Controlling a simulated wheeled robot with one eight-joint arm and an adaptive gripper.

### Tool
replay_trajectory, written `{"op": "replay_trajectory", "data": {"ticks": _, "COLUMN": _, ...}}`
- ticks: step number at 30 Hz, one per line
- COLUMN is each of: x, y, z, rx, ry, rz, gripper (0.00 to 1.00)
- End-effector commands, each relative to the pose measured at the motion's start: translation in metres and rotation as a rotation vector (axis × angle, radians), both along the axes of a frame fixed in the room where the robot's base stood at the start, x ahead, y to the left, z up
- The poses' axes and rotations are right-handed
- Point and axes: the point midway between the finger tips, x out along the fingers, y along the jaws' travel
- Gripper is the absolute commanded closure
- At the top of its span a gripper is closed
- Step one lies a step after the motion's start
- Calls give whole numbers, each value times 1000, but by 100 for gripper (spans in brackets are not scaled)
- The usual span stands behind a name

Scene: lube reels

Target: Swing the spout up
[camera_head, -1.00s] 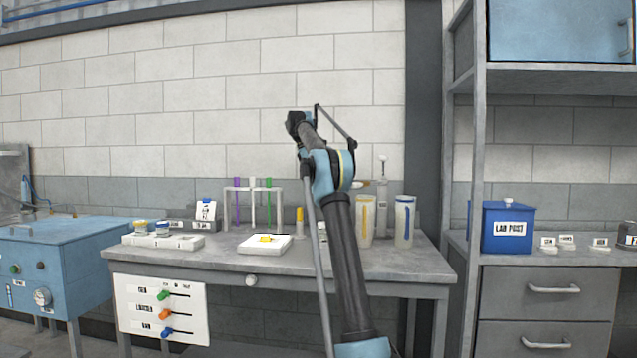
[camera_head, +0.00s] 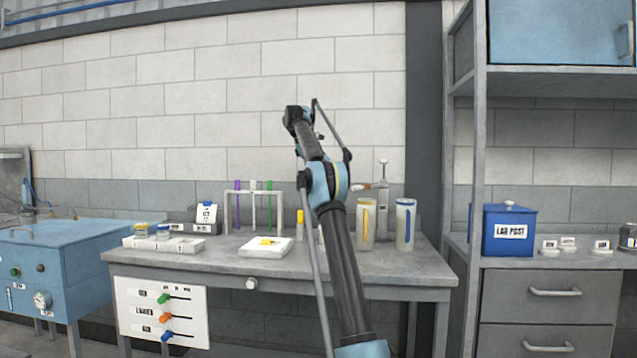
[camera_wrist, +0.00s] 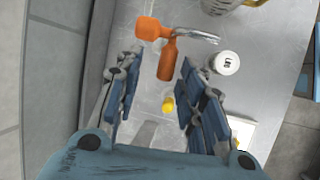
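In the wrist view, an orange fitting (camera_wrist: 166,58) has a short orange block beside it and a curved metal spout (camera_wrist: 200,36) reaching to the right. My gripper (camera_wrist: 157,68) is open, with its blue-padded fingers on either side of the orange part. I cannot tell whether a finger touches it. In the head view, a grey upright dispenser (camera_head: 383,200) with a ball knob stands at the back right of the table. My arm hides part of the area in front, and the fingertips do not show there.
Two translucent bottles (camera_head: 404,224) stand at the table's right. A test tube rack (camera_head: 228,210), a white tray (camera_head: 282,248) and a jar holder (camera_head: 190,243) are further left. In the wrist view, a labelled white lid (camera_wrist: 226,62) lies close to the right finger.

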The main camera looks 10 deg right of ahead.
Motion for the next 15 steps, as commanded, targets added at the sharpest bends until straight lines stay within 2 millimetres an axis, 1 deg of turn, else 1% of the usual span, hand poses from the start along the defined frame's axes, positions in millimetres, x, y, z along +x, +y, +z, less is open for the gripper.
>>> {"op": "replay_trajectory", "data": {"ticks": 4, "x": -1, "y": 5, "z": 11, "rx": 0, "ry": 0, "rz": 0, "gripper": 64}}
{"op": "replay_trajectory", "data": {"ticks": 5, "x": -2, "y": 10, "z": 11, "rx": 0, "ry": 1, "rz": 2, "gripper": 64}}
{"op": "replay_trajectory", "data": {"ticks": 6, "x": -4, "y": 20, "z": 11, "rx": 0, "ry": 2, "rz": 4, "gripper": 64}}
{"op": "replay_trajectory", "data": {"ticks": 15, "x": -14, "y": 79, "z": 11, "rx": -1, "ry": 1, "rz": 4, "gripper": 64}}
